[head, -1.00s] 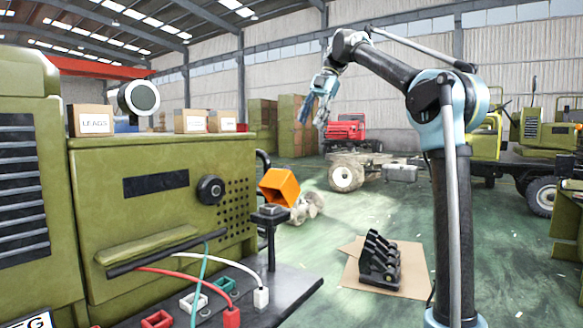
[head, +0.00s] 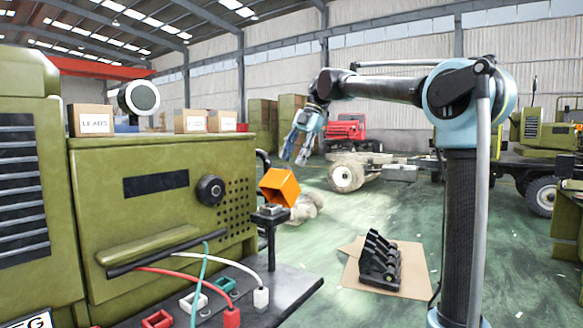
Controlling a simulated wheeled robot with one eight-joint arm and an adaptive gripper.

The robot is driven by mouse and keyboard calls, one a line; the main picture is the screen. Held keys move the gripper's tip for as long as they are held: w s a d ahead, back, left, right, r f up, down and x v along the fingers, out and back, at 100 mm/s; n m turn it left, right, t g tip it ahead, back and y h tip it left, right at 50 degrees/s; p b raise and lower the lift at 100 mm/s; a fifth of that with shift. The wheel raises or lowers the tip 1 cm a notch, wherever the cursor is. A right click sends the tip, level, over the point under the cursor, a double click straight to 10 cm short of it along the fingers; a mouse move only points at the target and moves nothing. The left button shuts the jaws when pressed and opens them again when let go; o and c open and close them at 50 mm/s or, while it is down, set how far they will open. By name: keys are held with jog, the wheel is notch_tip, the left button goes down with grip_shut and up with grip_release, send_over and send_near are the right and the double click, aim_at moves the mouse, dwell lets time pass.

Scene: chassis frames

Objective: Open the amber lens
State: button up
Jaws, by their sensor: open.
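The only amber-coloured thing is an orange box-shaped hood (head: 279,187), probably the amber lens. It sits tilted above a small black stand (head: 270,214) at the right end of the green cabinet. Its hinge or catch is too small to make out. My gripper (head: 294,156) is pale blue and grey, pointing down, with its two fingers apart and nothing between them. It appears above and slightly right of the orange hood in the picture, apart from it. How far apart in depth, I cannot tell.
The green cabinet (head: 160,205) with a black knob (head: 211,189) fills the left. A dark bench (head: 285,287) carries coloured sockets and cables. A black rack (head: 379,261) lies on cardboard on the floor. Open floor lies between bench and rack.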

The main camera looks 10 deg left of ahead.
jog(key=shift+x, duration=1.7)
jog(key=shift+c, duration=0.5)
grip_shut()
